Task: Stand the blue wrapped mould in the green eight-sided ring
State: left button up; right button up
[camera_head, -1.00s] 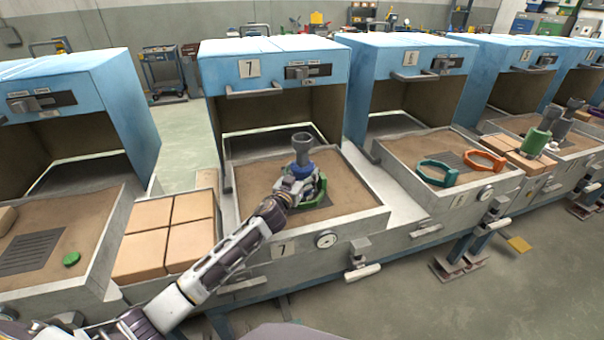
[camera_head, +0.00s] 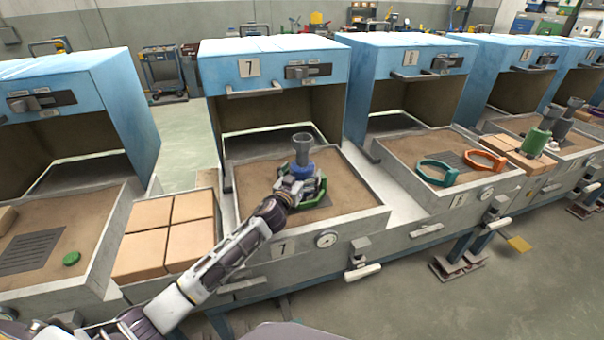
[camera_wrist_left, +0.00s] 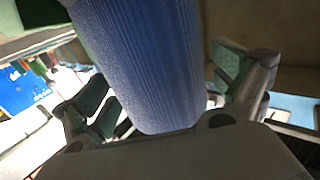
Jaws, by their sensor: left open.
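The blue wrapped mould (camera_head: 301,168) with its grey funnel-shaped top (camera_head: 302,147) stands upright at the green eight-sided ring (camera_head: 317,191) in the sand tray of station 7. The ring shows around its right and front; my gripper hides the rest of its base. My left gripper (camera_head: 297,187) is open, with its fingers on either side of the mould. In the left wrist view the blue ribbed mould (camera_wrist_left: 145,65) fills the middle between the two open fingers (camera_wrist_left: 172,100), and light shows beside it. My right gripper is not in view.
The walled sand tray (camera_head: 365,213) sits before the open blue oven (camera_head: 275,70). Tan bricks (camera_head: 168,234) lie to the left. An orange ring (camera_head: 485,160) and a teal ring (camera_head: 436,172) lie in the tray to the right.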

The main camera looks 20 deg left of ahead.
aim_at(297, 178)
pick_arm(q)
jog(key=shift+r, duration=0.2)
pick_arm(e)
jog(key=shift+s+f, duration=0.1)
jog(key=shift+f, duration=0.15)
pick_arm(q)
jog(key=shift+r, duration=0.1)
jog(key=shift+s, duration=0.55)
jog(key=shift+s+a+p, duration=0.15)
jog(key=shift+s+p, duration=0.15)
jog(key=shift+s, duration=1)
jog(key=shift+s+a, duration=0.15)
jog(key=shift+s, duration=0.75)
jog(key=shift+s+a, duration=0.1)
jog(key=shift+s, duration=0.85)
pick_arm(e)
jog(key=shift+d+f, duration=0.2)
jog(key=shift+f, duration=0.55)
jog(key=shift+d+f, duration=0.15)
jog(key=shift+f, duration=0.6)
